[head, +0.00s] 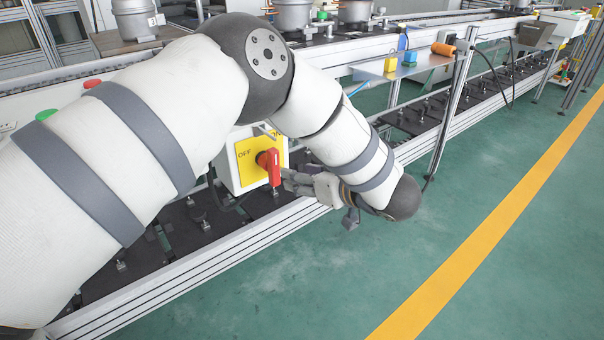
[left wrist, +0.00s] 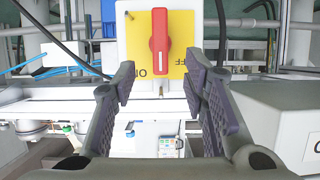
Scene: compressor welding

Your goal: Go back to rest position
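My left arm reaches across the head view, and its gripper (head: 300,184) is at the front of a white switch box with a yellow plate (head: 246,160) and a red rotary handle (head: 270,166). In the left wrist view the two fingers of the left gripper (left wrist: 160,95) are apart with nothing between their tips. The red handle (left wrist: 159,40) stands upright just beyond them, on the yellow plate (left wrist: 185,25) marked ON and OFF. I cannot tell from these views whether a fingertip touches the handle. My right gripper is not in view.
A conveyor line (head: 270,235) with metal rails runs beside the box. Grey compressor housings (head: 292,14) stand on the upper line. A small shelf (head: 400,68) holds blue, yellow and orange items. Green floor (head: 330,285) with a yellow stripe (head: 480,235) is clear at the right.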

